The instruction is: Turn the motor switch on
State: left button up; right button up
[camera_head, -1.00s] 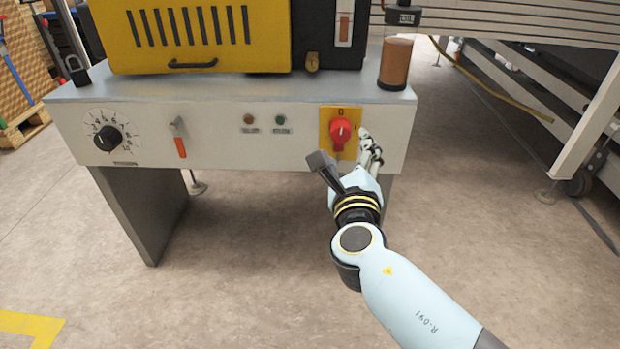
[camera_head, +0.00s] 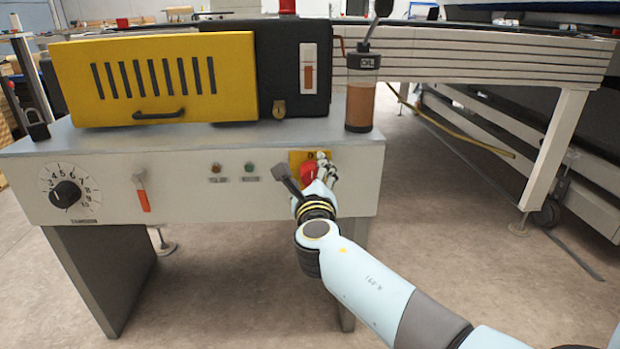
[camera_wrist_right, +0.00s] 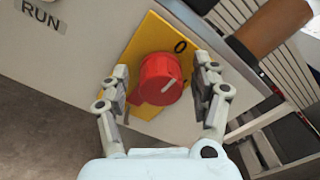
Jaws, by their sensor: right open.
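The motor switch is a red rotary knob (camera_head: 309,174) on a yellow plate (camera_head: 296,157) at the right of the white front panel. In the right wrist view the red knob (camera_wrist_right: 161,79) sits between the open fingers, with a white pointer line. A "0" shows on the yellow plate (camera_wrist_right: 148,38) near its upper corner. My right gripper (camera_head: 311,172) is open at the knob, one finger on each side of it; contact cannot be told. It also shows in the right wrist view (camera_wrist_right: 164,82). My left gripper is not in view.
The panel also carries a black numbered dial (camera_head: 66,193), an orange-handled lever (camera_head: 142,193) and two small lamps (camera_head: 233,168). A yellow vented cover (camera_head: 155,75) and an oil container (camera_head: 361,95) stand above. A "RUN" label (camera_wrist_right: 41,15) shows in the wrist view.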

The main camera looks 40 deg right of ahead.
jog(key=shift+d, duration=0.1)
jog(key=c, duration=1.2)
jog(key=shift+o, duration=0.2)
